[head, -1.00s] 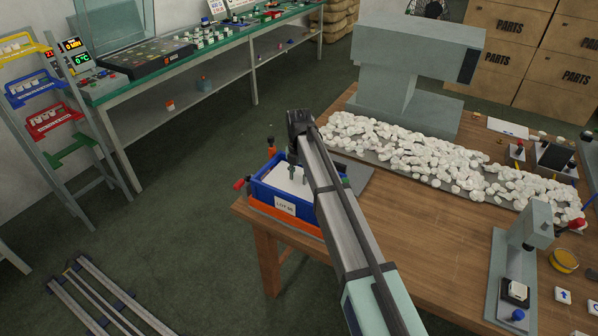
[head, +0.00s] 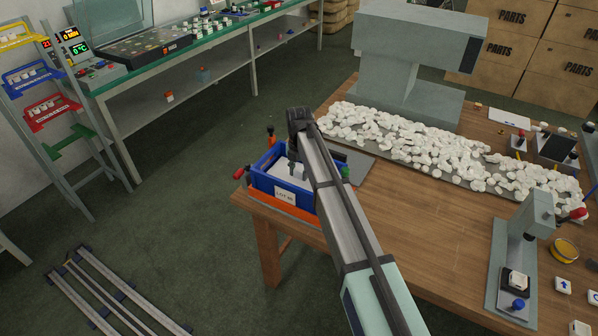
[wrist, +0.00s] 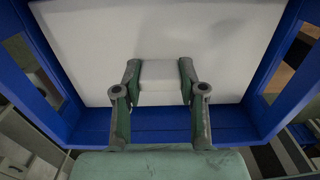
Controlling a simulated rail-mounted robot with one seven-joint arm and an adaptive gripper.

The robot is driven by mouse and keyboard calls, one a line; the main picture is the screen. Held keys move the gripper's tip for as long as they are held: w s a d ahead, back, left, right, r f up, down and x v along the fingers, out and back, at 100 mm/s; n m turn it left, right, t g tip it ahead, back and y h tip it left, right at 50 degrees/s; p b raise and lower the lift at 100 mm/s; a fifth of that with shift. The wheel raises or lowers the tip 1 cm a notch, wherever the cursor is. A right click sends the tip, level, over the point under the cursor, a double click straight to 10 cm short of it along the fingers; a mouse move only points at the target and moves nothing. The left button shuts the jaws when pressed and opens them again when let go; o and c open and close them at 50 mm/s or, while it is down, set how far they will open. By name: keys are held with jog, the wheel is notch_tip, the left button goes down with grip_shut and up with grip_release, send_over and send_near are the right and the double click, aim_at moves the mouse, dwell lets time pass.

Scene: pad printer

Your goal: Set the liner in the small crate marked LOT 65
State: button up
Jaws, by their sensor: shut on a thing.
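The small blue crate (head: 262,181) sits at the near left corner of the wooden table. Its front label (head: 285,195) begins with LOT; the number is too blurred to be sure of. The white liner (head: 287,172) shows inside the crate walls. In the wrist view the liner (wrist: 90,50) is a pale panel framed by the blue crate walls (wrist: 165,137). My gripper (wrist: 160,78) is shut on a raised white block at the liner's middle. In the head view my gripper (head: 296,172) points down into the crate. Whether the liner rests on the floor is hidden.
An orange tray or base (head: 282,213) lies under the crate. A red-knobbed part (head: 239,173) and a green part (head: 346,173) stand beside it. A heap of white pieces (head: 430,150) covers a grey plate on the right. A small press (head: 520,250) stands near right.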

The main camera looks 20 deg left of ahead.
jog(key=shift+f+b, duration=0.45)
jog(key=shift+f, duration=1.05)
jog(key=o, duration=1.2)
jog(key=shift+r, duration=0.2)
jog(key=shift+r+p, duration=1.95)
jog(key=shift+r, duration=1.6)
jog(key=shift+r, duration=0.15)
jog(key=shift+r+p, duration=1.1)
jog(key=shift+r, duration=0.8)
